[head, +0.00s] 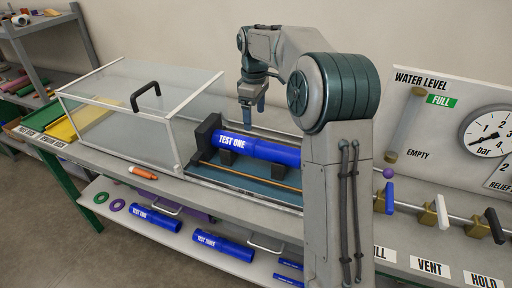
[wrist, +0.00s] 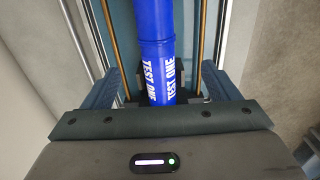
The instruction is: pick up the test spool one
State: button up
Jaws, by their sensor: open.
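Test spool one (head: 262,149) is a blue pipe with white TEST ONE lettering. In the head view it lies level on dark supports in the fusion rig, its left end against a dark block (head: 206,131). In the wrist view the spool (wrist: 155,40) runs up the middle of the picture. My gripper (head: 253,112) is above the spool, pointing down. In the wrist view its two fingers (wrist: 162,88) stand apart, one on each side of the spool. It is open and holds nothing. My arm hides the spool's right end in the head view.
A clear box (head: 145,105) with a black handle stands left of the rig. An orange marker (head: 143,173) lies on the bench front. Several valves (head: 440,210) and a gauge (head: 487,132) are at right. Other blue spools (head: 222,247) lie on the lower shelf.

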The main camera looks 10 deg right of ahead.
aim_at(256, 141)
notch_tip(256, 141, down, 8)
jog(key=shift+f, duration=0.1)
jog(key=shift+w+d+f+p, duration=0.15)
jog(key=shift+f+p, duration=0.15)
jog(key=shift+f, duration=1.05)
jog(key=shift+w+d+f+p, duration=0.15)
jog(key=shift+f+p, duration=0.1)
jog(key=shift+f, duration=1.05)
jog(key=shift+s, duration=0.1)
jog(key=shift+c, duration=0.3)
jog(key=c, duration=1.2)
jog(key=shift+r, duration=0.1)
jog(key=shift+c, duration=0.2)
